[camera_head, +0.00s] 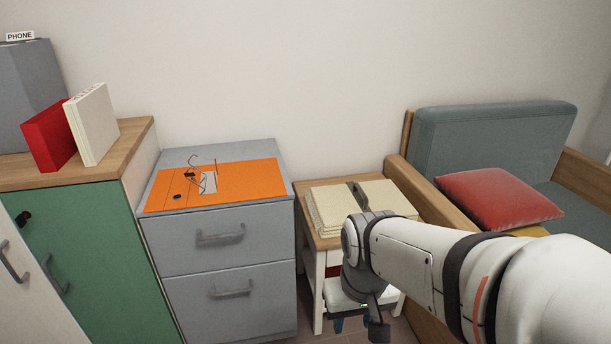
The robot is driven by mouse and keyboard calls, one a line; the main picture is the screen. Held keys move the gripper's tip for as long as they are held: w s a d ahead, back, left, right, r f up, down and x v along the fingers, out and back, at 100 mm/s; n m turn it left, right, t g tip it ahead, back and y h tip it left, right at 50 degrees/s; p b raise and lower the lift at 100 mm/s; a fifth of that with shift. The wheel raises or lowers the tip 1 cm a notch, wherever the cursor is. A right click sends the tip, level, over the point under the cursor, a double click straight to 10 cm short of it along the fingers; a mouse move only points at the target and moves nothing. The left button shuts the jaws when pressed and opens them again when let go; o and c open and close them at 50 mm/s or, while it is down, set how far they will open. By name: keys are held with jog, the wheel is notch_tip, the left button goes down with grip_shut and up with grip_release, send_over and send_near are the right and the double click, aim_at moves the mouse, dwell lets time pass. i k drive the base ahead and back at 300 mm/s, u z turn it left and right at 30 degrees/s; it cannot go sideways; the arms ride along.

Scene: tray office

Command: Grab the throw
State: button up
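A cream, layered, folded thing that looks like the throw (331,209) lies on top of a small wooden side table (318,241). My white arm reaches in from the lower right, and its end hides the throw's front middle. A narrow dark part, which seems to be my gripper (359,196), shows over the middle of the throw. I cannot tell whether it touches the cloth. Its fingers are not clear enough to show whether they are open or shut.
A grey drawer cabinet (220,258) stands left of the table, with an orange sheet (235,177) and glasses on top. An armchair (490,140) with a red cushion (497,198) and a partly hidden yellow thing (531,231) stands right. A green cabinet (95,260) is far left.

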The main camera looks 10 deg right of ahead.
aim_at(328, 207)
jog(key=z, duration=0.2)
jog(key=i, duration=0.9)
jog(key=u, duration=0.25)
